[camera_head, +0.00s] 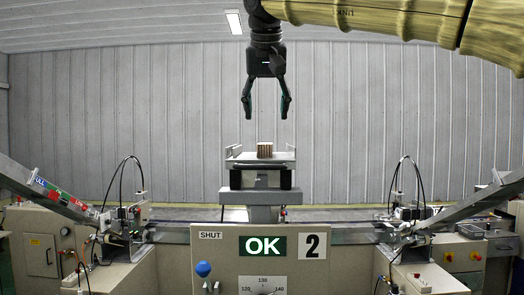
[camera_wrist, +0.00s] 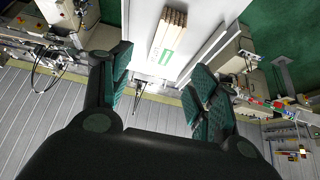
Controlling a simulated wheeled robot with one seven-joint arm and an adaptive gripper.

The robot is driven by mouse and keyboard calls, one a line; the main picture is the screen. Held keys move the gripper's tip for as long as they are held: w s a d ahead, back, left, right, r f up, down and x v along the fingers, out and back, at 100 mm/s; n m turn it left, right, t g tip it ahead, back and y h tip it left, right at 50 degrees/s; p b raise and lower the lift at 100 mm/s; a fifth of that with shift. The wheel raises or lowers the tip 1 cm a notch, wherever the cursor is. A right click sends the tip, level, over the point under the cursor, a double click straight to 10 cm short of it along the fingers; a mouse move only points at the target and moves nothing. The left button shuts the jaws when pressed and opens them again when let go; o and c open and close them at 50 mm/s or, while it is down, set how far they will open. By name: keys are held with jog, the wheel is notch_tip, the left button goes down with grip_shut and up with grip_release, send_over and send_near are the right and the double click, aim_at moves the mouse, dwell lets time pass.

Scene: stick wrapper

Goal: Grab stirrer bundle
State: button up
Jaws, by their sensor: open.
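The stirrer bundle (camera_head: 264,150) is a small brown block of upright-looking sticks on a light tray (camera_head: 240,157) atop a grey pedestal at the centre of the head view. In the wrist view the bundle (camera_wrist: 168,38) shows as parallel tan sticks with a white and green wrapper, lying beyond the fingertips. My gripper (camera_head: 266,108) hangs above the tray, pointing down, with its two fingers spread and nothing between them. In the wrist view my gripper (camera_wrist: 160,75) is also open, and the bundle is apart from both fingers.
A machine front with an OK sign (camera_head: 262,246) and a blue knob (camera_head: 203,269) stands below the tray. Sloping chutes (camera_head: 45,188) (camera_head: 480,203) and cabled units flank it on both sides. The tray has low side rails. Air around my gripper is clear.

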aim_at(265, 149)
jog(key=p+x, duration=0.1)
jog(key=x, duration=0.3)
jog(key=shift+w+r, duration=0.1)
jog(key=shift+w, duration=0.15)
jog(key=shift+w+a+f, duration=0.1)
jog(key=shift+a+f, duration=0.1)
jog(key=shift+f, duration=0.2)
jog(key=shift+w+d+f+p, duration=0.2)
jog(key=shift+w+f+p, duration=0.1)
jog(key=shift+p, duration=0.25)
jog(key=p+x, duration=0.1)
jog(key=x, duration=0.2)
jog(key=shift+w+a+p, duration=0.15)
jog(key=shift+w+p, duration=0.15)
jog(key=shift+p, duration=0.1)
jog(key=shift+w+f, duration=0.25)
jog(key=shift+f, duration=0.2)
jog(key=c, duration=1.1)
jog(key=shift+c, duration=0.2)
